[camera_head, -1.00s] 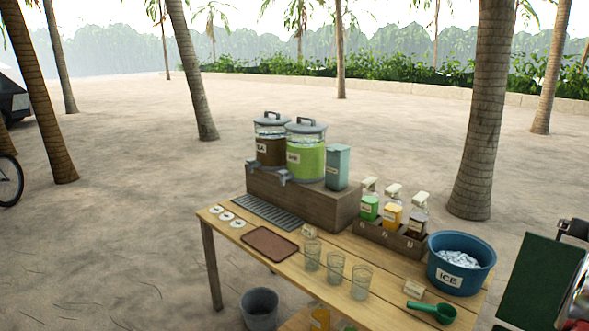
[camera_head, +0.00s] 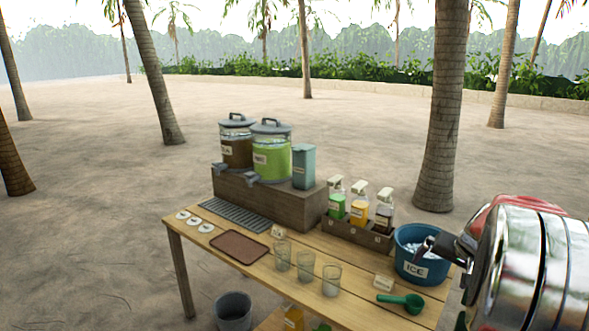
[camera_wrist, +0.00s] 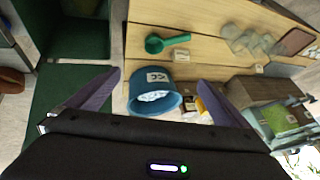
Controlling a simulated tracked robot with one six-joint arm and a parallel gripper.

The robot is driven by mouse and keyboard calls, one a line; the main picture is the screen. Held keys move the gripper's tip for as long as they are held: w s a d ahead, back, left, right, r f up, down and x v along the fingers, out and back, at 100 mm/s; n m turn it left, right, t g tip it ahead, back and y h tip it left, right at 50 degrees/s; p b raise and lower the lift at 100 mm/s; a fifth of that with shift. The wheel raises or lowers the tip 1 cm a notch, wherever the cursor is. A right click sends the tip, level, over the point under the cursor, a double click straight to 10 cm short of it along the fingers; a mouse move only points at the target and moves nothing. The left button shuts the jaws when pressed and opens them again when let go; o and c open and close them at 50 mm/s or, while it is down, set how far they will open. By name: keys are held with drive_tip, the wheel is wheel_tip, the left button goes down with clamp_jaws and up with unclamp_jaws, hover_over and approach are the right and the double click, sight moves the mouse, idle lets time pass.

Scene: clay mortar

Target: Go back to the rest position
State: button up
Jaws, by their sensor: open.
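My gripper (camera_wrist: 160,78) shows in the wrist view with its two purple-grey fingers spread wide and nothing between them. Beyond the fingers, apart from them, is the blue ice bucket (camera_wrist: 140,88), seen from above. In the head view my silver and red arm fills the right edge, and a dark part of it overlaps the right side of the ice bucket (camera_head: 409,262). The fingers cannot be made out clearly in the head view.
The wooden table (camera_head: 222,244) holds drink dispensers (camera_head: 271,158), a bottle caddy (camera_head: 345,230), three glasses (camera_head: 305,266), a brown tray (camera_head: 238,247) and a green scoop (camera_head: 405,302). A grey bin (camera_head: 233,312) stands below. Palm trunks (camera_head: 440,120) rise behind; open sand lies left.

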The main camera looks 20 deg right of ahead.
drive_tip(key=s+a+r+n+y, duration=0.1)
drive_tip(key=s+a+n, duration=0.2)
drive_tip(key=a, duration=1.2)
drive_tip(key=s+a+r+n, duration=0.2)
drive_tip(key=s+a+n, duration=0.2)
drive_tip(key=a, duration=1.1)
drive_tip(key=s+a+r+n+y, duration=0.1)
drive_tip(key=s+a, duration=0.7)
drive_tip(key=a, duration=0.8)
drive_tip(key=r+n, duration=0.1)
drive_tip(key=n, duration=0.1)
drive_tip(key=shift+r+n+y, duration=0.15)
drive_tip(key=shift+n+y, duration=0.15)
drive_tip(key=shift+s+d, duration=0.1)
